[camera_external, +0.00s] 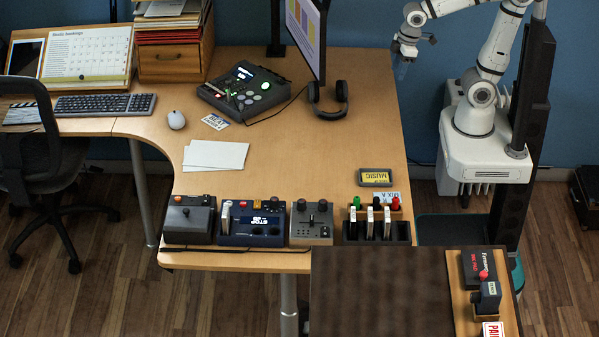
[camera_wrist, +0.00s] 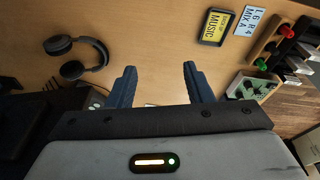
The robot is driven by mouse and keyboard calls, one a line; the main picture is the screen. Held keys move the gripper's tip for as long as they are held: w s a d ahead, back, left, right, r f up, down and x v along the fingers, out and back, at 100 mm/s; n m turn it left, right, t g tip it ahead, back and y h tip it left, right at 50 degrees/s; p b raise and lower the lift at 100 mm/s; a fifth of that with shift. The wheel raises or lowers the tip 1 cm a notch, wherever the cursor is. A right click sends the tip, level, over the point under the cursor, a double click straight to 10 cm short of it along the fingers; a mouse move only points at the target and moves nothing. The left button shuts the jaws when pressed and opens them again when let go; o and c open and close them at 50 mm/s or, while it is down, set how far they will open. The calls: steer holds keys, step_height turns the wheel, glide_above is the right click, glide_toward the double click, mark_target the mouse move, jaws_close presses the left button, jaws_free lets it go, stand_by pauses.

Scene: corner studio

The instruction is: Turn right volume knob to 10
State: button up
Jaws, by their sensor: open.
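My gripper (camera_external: 401,68) hangs above the back right edge of the desk in the external view. In the wrist view its two blue fingers (camera_wrist: 160,82) are apart with nothing between them. No control is clearly labelled as the right volume knob. A grey unit (camera_external: 311,222) with small dark knobs and sliders stands at the desk's front edge. A dark mixer (camera_external: 240,92) with a green-lit button lies further back. My gripper is apart from all of these.
Headphones (camera_external: 329,97) lie under the monitor (camera_external: 307,36). A black rack (camera_external: 376,231) with upright white-topped pieces stands at the front right, near a yellow MUSIC card (camera_external: 376,176). White papers (camera_external: 215,155) lie mid-desk. The desk surface (camera_external: 320,150) between headphones and front units is clear.

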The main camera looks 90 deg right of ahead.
steer(key=w+a+r+n, duration=0.1)
steer(key=w+a+n, duration=0.3)
steer(key=w, duration=0.3)
steer(key=w+a+r+n, duration=0.1)
steer(key=w+a+n, duration=0.3)
steer(key=w, duration=0.3)
steer(key=n+g, duration=0.3)
steer(key=n, duration=1.5)
glide_above(302, 201)
step_height(302, 201, down, 18)
steer(key=shift+w+d+f+p, duration=0.1)
steer(key=shift+w+f+p, duration=0.1)
steer(key=shift+p, duration=0.15)
steer(key=shift+s+a+f+n, duration=0.1)
steer(key=shift+a+f+n, duration=0.1)
steer(key=shift+f+n, duration=0.15)
step_height(302, 201, down, 8)
steer(key=shift+r+p, duration=0.15)
steer(key=shift+p, duration=0.3)
steer(key=shift+d, duration=0.1)
steer(key=c, duration=1)
